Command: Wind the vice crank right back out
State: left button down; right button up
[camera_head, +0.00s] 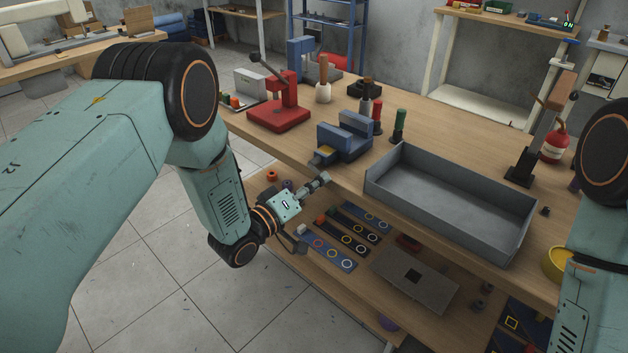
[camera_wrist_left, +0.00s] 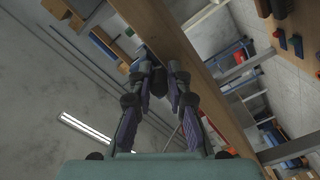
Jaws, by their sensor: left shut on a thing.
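The blue vice (camera_head: 345,148) stands at the front edge of the wooden bench, with a gap between its two jaw blocks. A small yellow part shows low on its front left. My left gripper (camera_head: 322,181) is just below and in front of the vice, at the bench edge. In the left wrist view, its two fingers close on a dark piece, the vice crank (camera_wrist_left: 158,81); most of the crank is hidden by the fingers. How far the crank is wound cannot be told. My right arm shows at the right edge, but its gripper is out of view.
A grey open tray (camera_head: 450,232) stands right of the vice. A red press (camera_head: 280,116), a mallet (camera_head: 323,92) and red and green-handled tools stand behind and beside it. A lower shelf with tool strips (camera_head: 327,250) lies below my left gripper.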

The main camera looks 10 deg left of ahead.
pick_arm(q)
jog(key=shift+r+n+p, duration=0.55)
jog(key=shift+r+n, duration=0.15)
jog(key=shift+n, duration=0.5)
jog(key=shift+w+r, duration=0.15)
jog(key=c, duration=1.3)
grip_release()
jog(key=shift+n, duration=0.3)
jog(key=shift+f, duration=0.2)
jog(key=shift+s+a, duration=0.15)
jog(key=shift+s, duration=0.2)
jog(key=v, duration=1.1)
jog(key=shift+s+a, duration=0.15)
jog(key=shift+s, duration=0.1)
